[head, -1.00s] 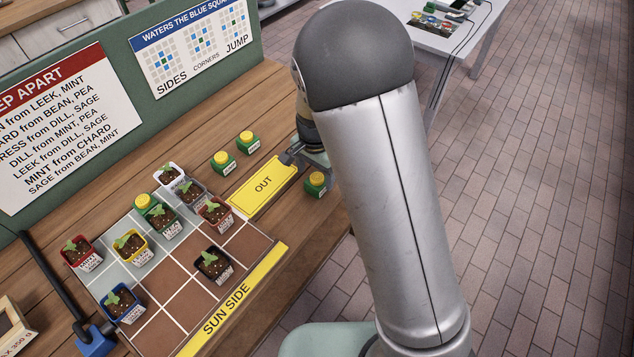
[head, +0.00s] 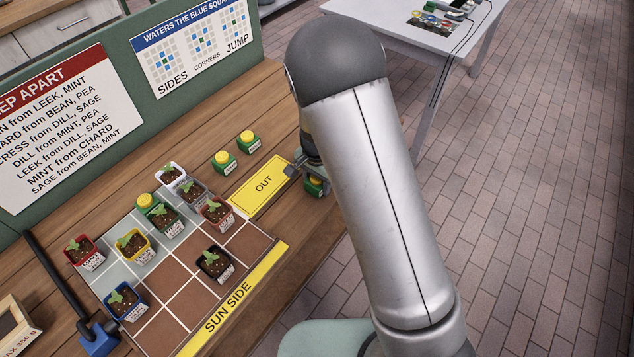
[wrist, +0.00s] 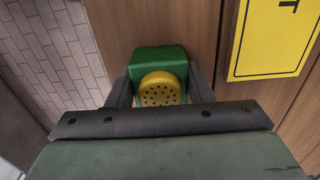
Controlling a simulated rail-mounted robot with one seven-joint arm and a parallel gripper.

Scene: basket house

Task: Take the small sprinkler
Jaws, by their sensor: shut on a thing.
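A small sprinkler with a green block body and a yellow perforated cap (wrist: 160,88) is between the two fingers of my gripper (wrist: 158,92) in the wrist view. The fingers touch its sides, so my gripper is shut on it. In the head view the same sprinkler (head: 315,187) is at the table's right edge, to the right of the yellow OUT mat (head: 262,186), partly covered by my gripper. Two like sprinklers (head: 224,162) (head: 248,142) stand behind the OUT mat. Another yellow-capped one (head: 146,202) stands among the pots on the grid.
The planting grid (head: 168,330) holds several small seedling pots, with the SUN SIDE strip (head: 232,288) along its front. A blue-headed tool (head: 98,340) lies at the left. A green board with signs (head: 65,125) stands behind. Bare wood lies around the OUT mat.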

